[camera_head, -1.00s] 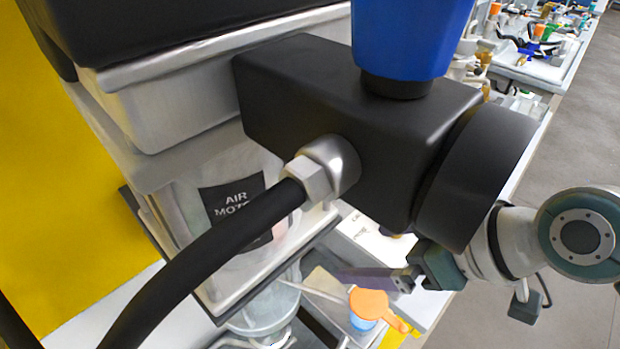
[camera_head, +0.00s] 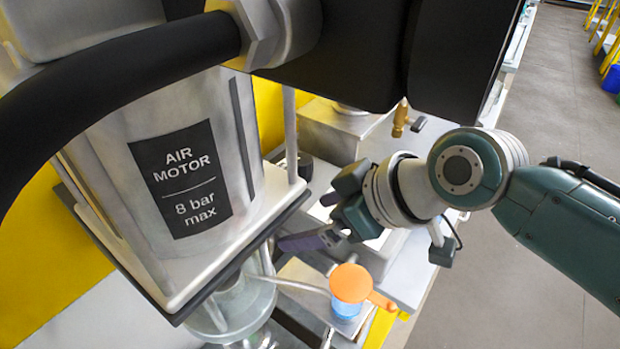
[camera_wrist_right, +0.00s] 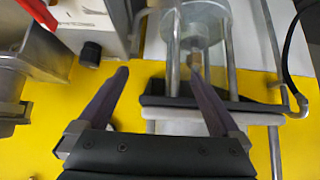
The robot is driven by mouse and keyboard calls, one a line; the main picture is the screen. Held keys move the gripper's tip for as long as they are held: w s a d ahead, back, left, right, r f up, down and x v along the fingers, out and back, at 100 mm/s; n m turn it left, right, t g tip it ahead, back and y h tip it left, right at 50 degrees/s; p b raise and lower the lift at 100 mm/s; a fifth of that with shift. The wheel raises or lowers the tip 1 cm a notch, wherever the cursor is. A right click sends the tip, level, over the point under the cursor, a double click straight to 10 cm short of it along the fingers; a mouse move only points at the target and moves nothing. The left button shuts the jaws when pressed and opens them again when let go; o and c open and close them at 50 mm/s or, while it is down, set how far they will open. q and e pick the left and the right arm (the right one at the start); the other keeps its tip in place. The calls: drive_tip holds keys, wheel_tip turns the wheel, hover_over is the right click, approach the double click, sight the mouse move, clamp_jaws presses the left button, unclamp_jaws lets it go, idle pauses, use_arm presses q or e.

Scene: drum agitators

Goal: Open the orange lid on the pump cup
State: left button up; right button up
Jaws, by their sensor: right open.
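The orange lid (camera_head: 350,283) sits on top of a small blue, see-through pump cup (camera_head: 346,310), low in the middle of the head view. The lid looks closed over the cup, and an orange tab sticks out to its right. My right gripper (camera_head: 283,243) is above and left of the lid in the head view, apart from it, with its purple-grey fingers pointing left. The cup and lid cannot be made out in that view. My left gripper is not in view.
A large air motor (camera_head: 215,90) with a black label and thick black hose (camera_head: 110,80) fills the left. Metal rods and a round metal part (camera_wrist_right: 195,25) stand ahead of the right fingers. A brass fitting (camera_head: 400,118) is behind my wrist. Open floor (camera_head: 560,130) lies at right.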

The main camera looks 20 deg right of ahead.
drive_tip(key=shift+s, duration=0.1)
drive_tip(key=s+d+p, duration=0.1)
drive_tip(key=s, duration=0.1)
drive_tip(key=s+d+p, duration=0.1)
drive_tip(key=s+d, duration=0.1)
drive_tip(key=s+d+p, duration=0.1)
drive_tip(key=s+d, duration=0.1)
drive_tip(key=shift+s+d+r+p, duration=0.2)
drive_tip(key=shift+s+p, duration=0.1)
drive_tip(key=shift+s, duration=0.1)
approach(396, 308)
wheel_tip(396, 308, up, 2)
drive_tip(key=shift+w+a+r, duration=0.1)
drive_tip(key=shift+w+r, duration=0.15)
drive_tip(key=f+b, duration=0.2)
drive_tip(key=w+a+f+b, duration=0.1)
drive_tip(key=f, duration=0.1)
drive_tip(key=w+f+b, duration=0.1)
drive_tip(key=f+b, duration=0.1)
drive_tip(key=shift+w+a+b, duration=0.1)
drive_tip(key=shift+a+b, duration=0.25)
